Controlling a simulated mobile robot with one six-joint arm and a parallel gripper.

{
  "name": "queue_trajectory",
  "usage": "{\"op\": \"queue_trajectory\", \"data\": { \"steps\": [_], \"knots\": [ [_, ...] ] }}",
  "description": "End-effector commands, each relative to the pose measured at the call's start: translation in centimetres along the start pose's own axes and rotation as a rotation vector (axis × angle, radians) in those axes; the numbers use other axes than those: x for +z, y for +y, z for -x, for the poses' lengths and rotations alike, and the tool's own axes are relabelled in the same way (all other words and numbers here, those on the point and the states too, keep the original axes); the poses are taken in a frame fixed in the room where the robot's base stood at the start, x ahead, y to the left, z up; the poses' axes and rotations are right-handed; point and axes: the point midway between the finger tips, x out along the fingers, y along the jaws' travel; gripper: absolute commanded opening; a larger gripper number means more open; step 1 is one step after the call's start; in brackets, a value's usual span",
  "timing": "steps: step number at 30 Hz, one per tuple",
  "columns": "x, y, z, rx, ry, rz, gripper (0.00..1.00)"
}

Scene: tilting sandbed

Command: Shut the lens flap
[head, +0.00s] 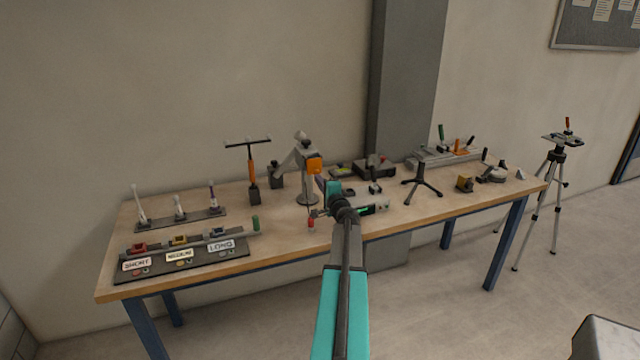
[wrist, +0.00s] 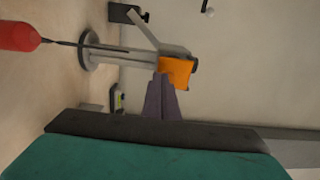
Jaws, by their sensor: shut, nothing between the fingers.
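The orange lens flap (head: 315,165) is at the front of the grey head (head: 299,154) of a stand on the table. In the wrist view the flap (wrist: 178,70) is an orange square at the end of the grey head. I cannot tell how far open it is. My gripper (head: 320,183) is shut and empty, just below the flap in the head view. In the wrist view the purple-grey fingertips (wrist: 163,78) overlap the flap's edge. I cannot tell whether they touch it. My arm hides some of the table below.
A red bulb (wrist: 18,36) on a dark cord is near my gripper. An orange-handled T-shaped tool (head: 252,172) stands left of the stand. Dark boxes (head: 374,166) and a small black tripod (head: 421,182) are to the right. Labelled slots (head: 180,254) are at front left.

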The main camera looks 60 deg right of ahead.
Motion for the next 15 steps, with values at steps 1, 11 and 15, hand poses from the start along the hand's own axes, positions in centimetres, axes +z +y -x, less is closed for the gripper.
{"op": "queue_trajectory", "data": {
  "steps": [1, 11, 15],
  "knots": [
    [0.00, 0.32, -0.07, -0.002, 0.000, 0.000, 0.00],
    [-0.03, 0.55, -0.54, -0.024, 0.000, 0.001, 0.00],
    [-0.03, 0.57, -0.76, -0.033, 0.001, 0.001, 0.00]
  ]
}}
